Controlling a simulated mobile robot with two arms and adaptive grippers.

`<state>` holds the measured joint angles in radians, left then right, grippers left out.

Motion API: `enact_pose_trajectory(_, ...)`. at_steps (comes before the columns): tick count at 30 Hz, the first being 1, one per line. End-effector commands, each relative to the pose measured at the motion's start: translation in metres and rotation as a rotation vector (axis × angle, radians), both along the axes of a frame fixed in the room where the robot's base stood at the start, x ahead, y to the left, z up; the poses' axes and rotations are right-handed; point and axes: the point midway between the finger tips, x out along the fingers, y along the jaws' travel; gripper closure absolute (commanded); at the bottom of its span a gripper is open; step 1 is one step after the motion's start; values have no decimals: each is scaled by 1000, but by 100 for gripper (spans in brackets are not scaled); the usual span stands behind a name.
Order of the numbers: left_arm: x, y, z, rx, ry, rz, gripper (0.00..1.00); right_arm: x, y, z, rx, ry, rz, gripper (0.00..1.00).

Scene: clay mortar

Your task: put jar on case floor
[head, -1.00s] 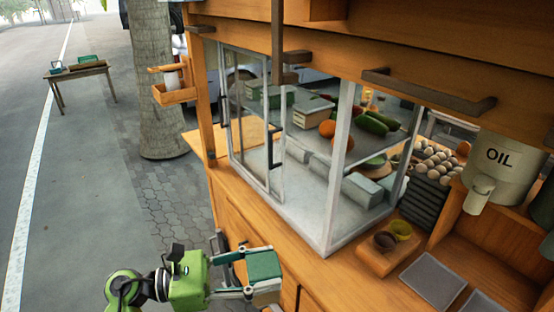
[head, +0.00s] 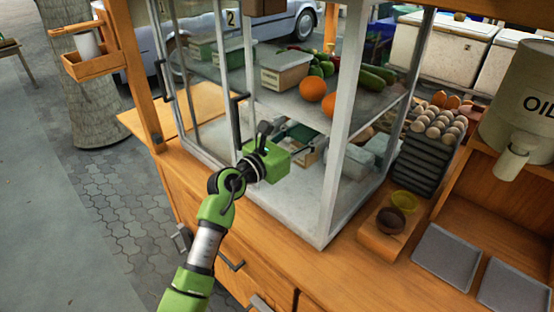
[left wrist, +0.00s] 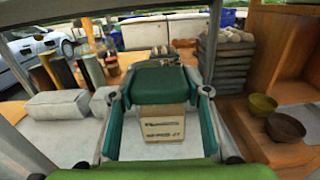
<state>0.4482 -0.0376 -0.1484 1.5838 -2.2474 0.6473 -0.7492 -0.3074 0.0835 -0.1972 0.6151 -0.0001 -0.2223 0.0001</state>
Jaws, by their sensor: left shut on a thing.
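The jar is a squarish container with a dark green lid and a beige, printed lower body. In the left wrist view the jar (left wrist: 161,122) sits between the two green fingers of my left gripper (left wrist: 160,95), which is shut on it. In the head view my left gripper (head: 298,142) reaches through the open side of the glass case, below its shelf. There the jar (head: 308,157) is partly hidden by the gripper and a case post. The pale case floor (head: 300,205) lies below; I cannot tell whether the jar touches it. My right gripper is not in view.
Grey blocks (head: 360,160) stand at the right inside the case. The shelf (head: 355,118) above carries containers, oranges and cucumbers. A white corner post (head: 336,140) stands just right of the gripper. The front of the case floor is clear. Bowls (head: 391,220) sit outside, right.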

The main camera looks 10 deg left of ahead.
Motion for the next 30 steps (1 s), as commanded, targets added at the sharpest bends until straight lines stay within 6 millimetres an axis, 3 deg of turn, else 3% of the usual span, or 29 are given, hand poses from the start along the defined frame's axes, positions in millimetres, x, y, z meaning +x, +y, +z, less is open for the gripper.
enact_pose_trajectory(3,7,-9,-3,-2,1,10,85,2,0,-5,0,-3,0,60)
enact_pose_trajectory(21,8,-10,-89,-3,3,12,85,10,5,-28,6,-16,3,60)
enact_pose_trajectory(30,8,-9,-95,-2,1,12,85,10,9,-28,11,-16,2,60)
